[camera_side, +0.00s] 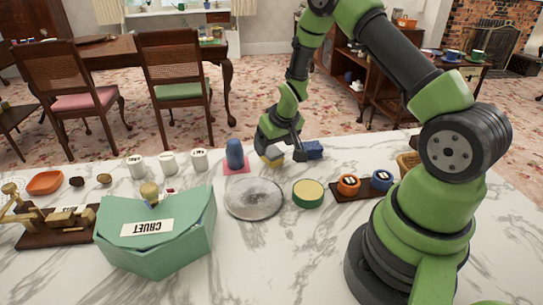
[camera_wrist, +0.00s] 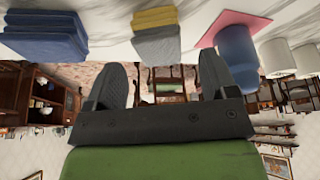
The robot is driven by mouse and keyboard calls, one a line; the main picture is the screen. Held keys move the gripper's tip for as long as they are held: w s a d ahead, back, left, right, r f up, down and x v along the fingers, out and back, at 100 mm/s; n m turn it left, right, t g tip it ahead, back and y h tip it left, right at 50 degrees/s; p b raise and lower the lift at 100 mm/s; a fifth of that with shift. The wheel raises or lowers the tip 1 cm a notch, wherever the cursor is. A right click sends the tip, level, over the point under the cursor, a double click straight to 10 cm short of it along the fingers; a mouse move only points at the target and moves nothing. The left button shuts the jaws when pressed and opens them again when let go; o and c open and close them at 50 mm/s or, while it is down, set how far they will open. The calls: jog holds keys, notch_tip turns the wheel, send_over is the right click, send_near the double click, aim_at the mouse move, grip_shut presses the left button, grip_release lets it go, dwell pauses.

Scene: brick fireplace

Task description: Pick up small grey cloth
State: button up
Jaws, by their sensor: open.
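The small grey cloth (camera_wrist: 158,46) is folded and lies on a folded yellow cloth (camera_wrist: 155,18) on the marble table; the wrist view is upside down. In the side view the grey cloth (camera_side: 270,153) is partly covered by my gripper (camera_side: 282,150). My gripper is open, its fingers pointing down close to the cloth pile. In the wrist view the fingers of my gripper (camera_wrist: 162,66) are wide apart, with the grey cloth ahead between their tips. Nothing is held. I cannot tell whether a finger touches the cloth.
A folded blue stack (camera_side: 313,150) stands just right of the pile. A blue cylinder (camera_side: 235,154) on a pink square (camera_side: 236,168) stands to its left. A grey round plate (camera_side: 254,198) and a green-rimmed round tin (camera_side: 308,194) are nearer the camera. A green CRUET box (camera_side: 160,240) is at front left.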

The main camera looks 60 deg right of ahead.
aim_at(272, 151)
jog(key=shift+x, duration=2)
jog(key=shift+s, duration=0.1)
jog(key=c, duration=1.1)
jog(key=shift+o, duration=0.2)
jog(key=shift+r, duration=0.1)
notch_tip(272, 151, up, 10)
jog(key=shift+a+f, duration=0.1)
